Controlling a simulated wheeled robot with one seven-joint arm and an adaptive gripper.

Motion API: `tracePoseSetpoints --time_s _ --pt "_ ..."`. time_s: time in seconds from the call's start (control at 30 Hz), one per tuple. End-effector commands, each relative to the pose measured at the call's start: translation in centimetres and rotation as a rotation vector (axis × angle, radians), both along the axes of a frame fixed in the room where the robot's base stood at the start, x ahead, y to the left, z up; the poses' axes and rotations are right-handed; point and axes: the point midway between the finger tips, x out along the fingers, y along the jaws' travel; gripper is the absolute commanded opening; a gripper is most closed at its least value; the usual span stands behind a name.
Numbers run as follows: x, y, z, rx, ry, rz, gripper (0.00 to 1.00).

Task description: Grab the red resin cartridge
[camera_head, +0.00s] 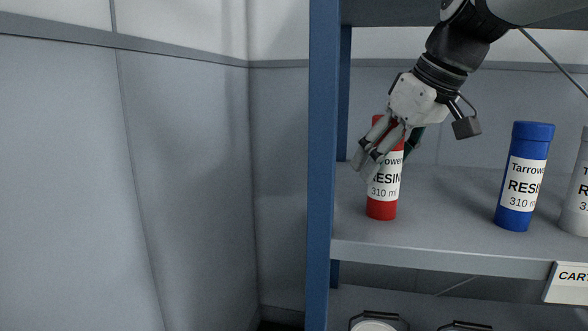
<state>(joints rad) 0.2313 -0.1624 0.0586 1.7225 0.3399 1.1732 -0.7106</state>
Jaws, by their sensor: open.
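The red resin cartridge (381,208) stands upright on the grey shelf (455,226), near the shelf's left end. It has a white label reading RESIN 310 ml. My gripper (366,168) is open and tilted down to the left, at the cartridge's upper half. Its fingers cover part of the cartridge's upper body and label. I cannot tell whether the fingers are around the cartridge or only in front of it, or whether they touch it.
A blue cartridge (524,178) stands to the right, with a grey cartridge (576,205) at the picture edge. A blue rack post (323,165) rises close on the left. A label plate (568,283) hangs on the shelf's front. Lidded containers (374,326) sit below.

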Motion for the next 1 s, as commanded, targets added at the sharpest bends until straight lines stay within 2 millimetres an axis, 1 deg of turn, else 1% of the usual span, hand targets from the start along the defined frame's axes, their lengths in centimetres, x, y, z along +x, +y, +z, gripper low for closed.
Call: tracePoseSetpoints --time_s 0.13,0.17,0.2,0.27,0.3,0.37,0.4,0.43,0.77,1.0 --pt "0.0 0.0 0.1 0.0 -0.001 0.0 0.64" --pt "0.0 0.0 0.1 0.0 -0.001 0.0 0.58" --pt "0.0 0.0 0.1 0.0 -0.001 0.0 0.49" --pt "0.0 0.0 0.1 0.0 -0.001 0.0 0.35" --pt "0.0 0.0 0.1 0.0 -0.001 0.0 0.26" --pt "0.0 0.0 0.1 0.0 -0.001 0.0 0.12" --pt "0.0 0.0 0.1 0.0 -0.001 0.0 0.03" --pt "0.0 0.0 0.2 0.0 -0.003 -0.001 0.0" --pt "0.0 0.0 0.4 0.0 -0.002 0.0 0.0" --pt "0.0 0.0 1.8 0.001 -0.003 0.0 0.0"
